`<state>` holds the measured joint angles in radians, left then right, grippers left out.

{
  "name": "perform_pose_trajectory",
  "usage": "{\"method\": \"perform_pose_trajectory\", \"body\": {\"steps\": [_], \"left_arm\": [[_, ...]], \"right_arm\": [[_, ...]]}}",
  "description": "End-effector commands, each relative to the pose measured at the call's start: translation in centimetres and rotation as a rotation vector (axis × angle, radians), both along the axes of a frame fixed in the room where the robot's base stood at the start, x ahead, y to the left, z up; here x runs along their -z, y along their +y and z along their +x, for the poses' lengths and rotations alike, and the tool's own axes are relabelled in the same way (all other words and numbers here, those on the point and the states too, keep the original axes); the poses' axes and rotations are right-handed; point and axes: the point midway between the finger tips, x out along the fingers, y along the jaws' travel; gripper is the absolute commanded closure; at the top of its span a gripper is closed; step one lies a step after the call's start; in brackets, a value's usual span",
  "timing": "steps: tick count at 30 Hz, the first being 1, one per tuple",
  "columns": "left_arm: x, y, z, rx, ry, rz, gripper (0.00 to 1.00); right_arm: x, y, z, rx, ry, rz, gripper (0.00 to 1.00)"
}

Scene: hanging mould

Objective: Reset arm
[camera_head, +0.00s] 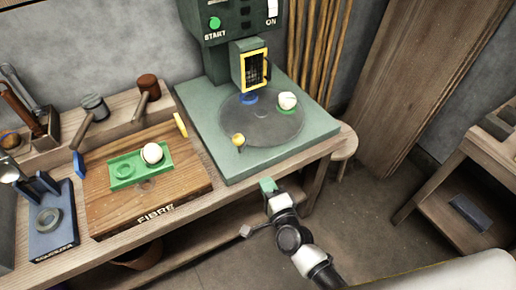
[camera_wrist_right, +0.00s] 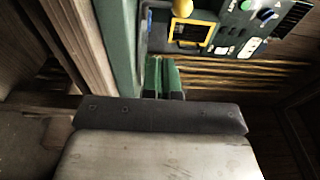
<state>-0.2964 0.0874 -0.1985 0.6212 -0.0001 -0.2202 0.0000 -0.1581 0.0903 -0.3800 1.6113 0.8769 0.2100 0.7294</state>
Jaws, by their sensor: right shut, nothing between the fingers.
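My right gripper (camera_head: 268,186) is at the front edge of the workbench, below the green machine base, and holds nothing. Its green fingers are together; they also show in the right wrist view (camera_wrist_right: 162,77), pointing toward the machine. My right arm comes up from the bottom of the head view. My left gripper is not in the head view.
The green machine (camera_head: 230,40) has a round plate (camera_head: 262,125) bearing a whitish ball (camera_head: 287,100). Another whitish ball (camera_head: 152,153) sits in a green tray (camera_head: 124,184) on the wooden board (camera_head: 190,188). A side table (camera_head: 480,150) stands right; open floor lies between.

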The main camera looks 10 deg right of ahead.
Motion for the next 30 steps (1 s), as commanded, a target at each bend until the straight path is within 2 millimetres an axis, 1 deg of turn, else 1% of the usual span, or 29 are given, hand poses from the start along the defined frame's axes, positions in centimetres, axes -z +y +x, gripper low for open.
{"method": "perform_pose_trajectory", "body": {"steps": [5,8,11,12,14,15,17,18,20,21,23,24,26,27,29,30], "left_arm": [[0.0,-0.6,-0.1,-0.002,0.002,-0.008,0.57],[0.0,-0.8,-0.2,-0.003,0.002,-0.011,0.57],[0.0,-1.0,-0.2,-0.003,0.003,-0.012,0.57],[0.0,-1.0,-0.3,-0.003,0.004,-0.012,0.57],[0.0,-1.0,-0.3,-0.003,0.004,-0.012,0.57],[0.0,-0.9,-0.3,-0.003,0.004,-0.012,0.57],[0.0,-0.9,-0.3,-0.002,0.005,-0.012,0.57],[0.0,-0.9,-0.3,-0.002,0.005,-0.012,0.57],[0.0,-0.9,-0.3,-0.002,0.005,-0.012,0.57],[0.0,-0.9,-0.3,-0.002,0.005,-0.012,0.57],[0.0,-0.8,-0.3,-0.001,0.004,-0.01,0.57],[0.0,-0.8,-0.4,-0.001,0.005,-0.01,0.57],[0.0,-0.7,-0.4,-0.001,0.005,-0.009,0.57],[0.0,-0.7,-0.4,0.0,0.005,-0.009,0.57],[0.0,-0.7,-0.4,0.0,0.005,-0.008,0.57],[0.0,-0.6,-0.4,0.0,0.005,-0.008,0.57]], "right_arm": [[0.1,0.0,-0.2,0.0,0.001,-0.002,1.0],[1.5,-0.2,-0.5,-0.006,0.024,-0.05,1.0],[5.6,-0.6,-1.5,-0.031,0.092,-0.189,1.0],[7.9,-0.9,-2.3,-0.049,0.129,-0.269,1.0],[11.9,-1.6,-3.9,-0.089,0.197,-0.407,1.0],[14.6,-2.1,-5.2,-0.124,0.246,-0.504,1.0],[18.6,-3.1,-7.6,-0.184,0.32,-0.643,1.0],[21.0,-3.8,-9.3,-0.23,0.366,-0.73,1.0],[24.5,-4.8,-12.2,-0.307,0.437,-0.855,1.0],[26.7,-5.6,-14.3,-0.363,0.483,-0.934,1.0],[29.6,-6.8,-17.7,-0.455,0.55,-1.044,1.0],[31.4,-7.6,-20.0,-0.521,0.592,-1.112,1.0],[33.7,-8.9,-23.8,-0.626,0.654,-1.205,1.0],[35.0,-9.7,-26.2,-0.698,0.69,-1.26,1.0],[36.5,-10.8,-29.6,-0.802,0.738,-1.329,1.0],[37.3,-11.4,-31.7,-0.866,0.764,-1.368,1.0]]}}
